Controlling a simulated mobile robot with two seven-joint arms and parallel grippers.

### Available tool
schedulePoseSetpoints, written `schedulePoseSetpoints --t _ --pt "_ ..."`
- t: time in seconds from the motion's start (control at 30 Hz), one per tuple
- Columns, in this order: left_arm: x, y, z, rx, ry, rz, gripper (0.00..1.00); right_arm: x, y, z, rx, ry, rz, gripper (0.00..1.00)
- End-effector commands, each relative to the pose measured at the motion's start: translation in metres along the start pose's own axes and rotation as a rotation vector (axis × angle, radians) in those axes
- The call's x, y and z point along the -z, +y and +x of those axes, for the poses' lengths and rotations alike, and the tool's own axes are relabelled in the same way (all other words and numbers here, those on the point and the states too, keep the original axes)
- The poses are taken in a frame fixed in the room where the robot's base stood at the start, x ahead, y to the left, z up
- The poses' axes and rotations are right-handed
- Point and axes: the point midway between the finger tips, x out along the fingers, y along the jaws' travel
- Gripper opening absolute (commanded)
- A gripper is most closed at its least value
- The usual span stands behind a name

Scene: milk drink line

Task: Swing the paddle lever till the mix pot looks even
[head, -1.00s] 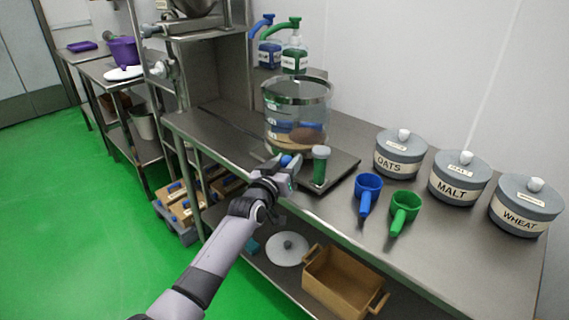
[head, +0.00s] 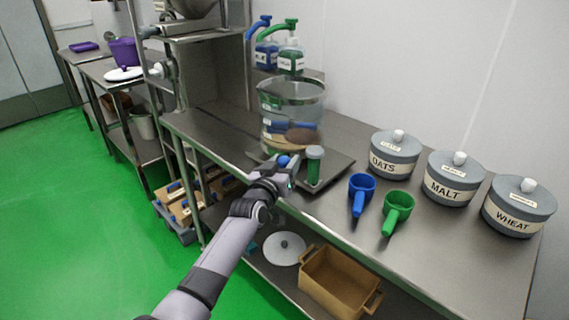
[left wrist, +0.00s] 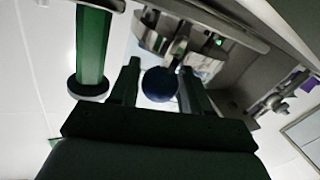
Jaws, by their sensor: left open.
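The mix pot (head: 291,100) is a clear cylinder with a metal rim on a dark base plate (head: 335,172) on the steel table. Brown and blue shapes show through its wall; the contents look uneven. A blue ball knob (head: 283,161), likely the paddle lever's end, sits at the pot's front left. My left gripper (head: 285,170) is at this knob. In the left wrist view the blue knob (left wrist: 160,84) lies between the open fingers of my left gripper (left wrist: 157,80); I cannot tell whether they touch it. The rest of the lever is mostly hidden. My right gripper is out of view.
A green post with a grey cap (head: 314,165) stands just right of my left gripper. Blue (head: 361,190) and green (head: 397,208) scoops and the oats (head: 395,158), malt and wheat canisters stand to the right. Pump bottles (head: 291,58) stand behind the pot.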

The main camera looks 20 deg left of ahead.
Motion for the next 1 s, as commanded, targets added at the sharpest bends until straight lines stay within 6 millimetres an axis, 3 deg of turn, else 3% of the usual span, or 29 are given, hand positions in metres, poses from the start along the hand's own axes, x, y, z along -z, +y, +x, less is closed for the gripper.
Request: schedulePoseSetpoints --t 0.47,1.0 --pt "0.0 -0.001 -0.005 0.001 0.001 -0.001 0.63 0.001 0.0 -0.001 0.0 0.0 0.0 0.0" --pt "0.0 -0.001 -0.061 0.001 0.0 -0.001 0.63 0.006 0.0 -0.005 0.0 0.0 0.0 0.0"
